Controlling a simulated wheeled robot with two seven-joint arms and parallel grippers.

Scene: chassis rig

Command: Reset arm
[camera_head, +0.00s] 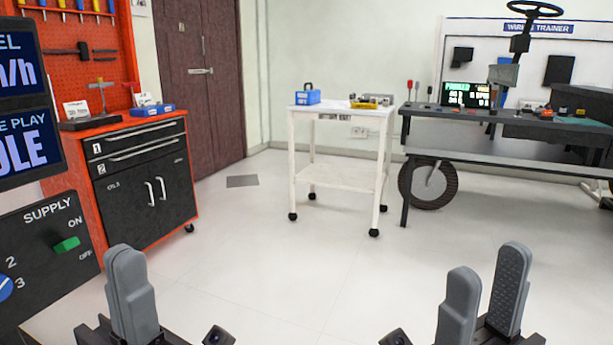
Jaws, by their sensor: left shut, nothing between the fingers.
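My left gripper (130,292) is at the bottom left of the head view. Its two grey fingers are pressed together with nothing between them. My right gripper (484,298) is at the bottom right. Its two grey fingers stand apart with a gap between them, and I see nothing in the gap. Both grippers point up in the picture, over the pale floor. Neither touches any object. The arms behind them are mostly out of view below.
A supply panel (47,258) with a green switch stands close at left. Behind it is an orange and black tool cabinet (140,180). A white wheeled cart (338,174) is further off, with a workbench (480,133) at right. The middle floor (290,270) is clear.

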